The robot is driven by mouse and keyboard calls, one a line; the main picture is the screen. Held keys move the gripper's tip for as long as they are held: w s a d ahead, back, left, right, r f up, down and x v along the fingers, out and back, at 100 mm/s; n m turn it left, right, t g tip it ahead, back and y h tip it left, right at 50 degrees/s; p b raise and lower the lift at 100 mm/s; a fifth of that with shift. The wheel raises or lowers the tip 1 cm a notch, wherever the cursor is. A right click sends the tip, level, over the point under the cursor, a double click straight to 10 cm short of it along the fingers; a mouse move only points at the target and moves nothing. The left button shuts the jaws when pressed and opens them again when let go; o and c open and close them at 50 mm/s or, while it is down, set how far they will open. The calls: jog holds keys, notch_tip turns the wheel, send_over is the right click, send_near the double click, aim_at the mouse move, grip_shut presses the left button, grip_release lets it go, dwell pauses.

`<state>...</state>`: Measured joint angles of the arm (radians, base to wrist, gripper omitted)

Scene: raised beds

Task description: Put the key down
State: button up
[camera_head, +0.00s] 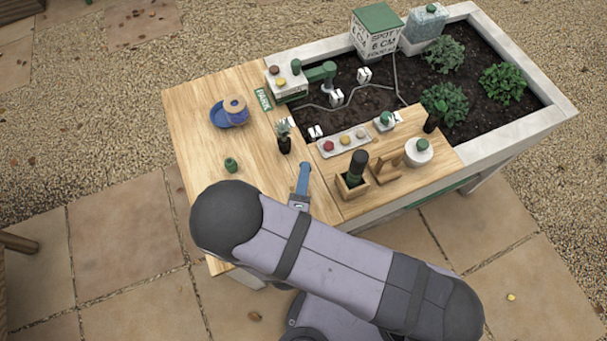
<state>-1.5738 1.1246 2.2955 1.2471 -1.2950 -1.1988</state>
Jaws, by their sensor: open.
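My arm spans the lower middle of the picture, and its rounded dark elbow covers the front of the wooden work board (190,115). My gripper is not visible; the arm hides whatever is behind it. I cannot pick out a key for certain. A slim blue-handled item (304,178) with a grey end sticks out from behind the arm, over the board. Its lower part is hidden, and I cannot tell whether it lies on the board or is held.
The board holds a blue dish with a roll (236,108), a small green item (231,165), a seedling pot (284,145), a tray with coloured pieces (343,141) and a wooden holder (349,188). The soil bed (470,85) lies beyond. The board's left side has free room.

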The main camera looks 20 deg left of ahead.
jog(key=p+v, duration=0.1)
jog(key=v, duration=0.3)
jog(key=shift+s+r+p, duration=0.15)
jog(key=shift+p, duration=0.2)
jog(key=shift+s+d+r, duration=0.15)
jog(key=shift+s+d, duration=0.05)
jog(key=shift+s, duration=0.45)
